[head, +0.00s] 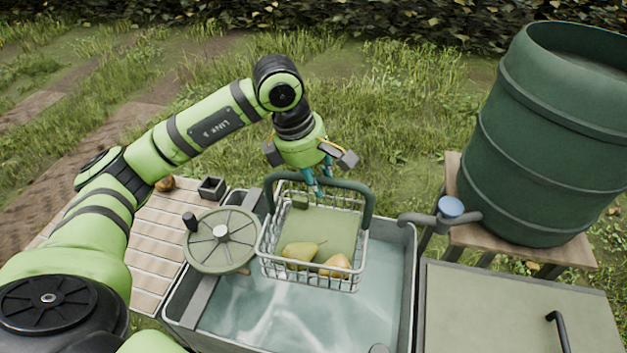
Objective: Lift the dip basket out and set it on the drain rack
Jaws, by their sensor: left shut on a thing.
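The dip basket (362,250) is a white wire basket with a dark green arched handle (368,205) and a green panel inside. Two yellow-green pears (300,252) lie in it. My left gripper (314,186) points down and is shut on the top of the handle. The basket hangs roughly level over the grey water tank (408,290); its exact height above the water is hard to judge. A pale slatted wooden surface (155,245), apparently the drain rack, lies left of the tank. My right gripper is not in view.
A round green spoked wheel (222,240) stands at the tank's left edge, close to the basket. A small dark box (211,188) and a brown object (165,184) sit on the slats' far end.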

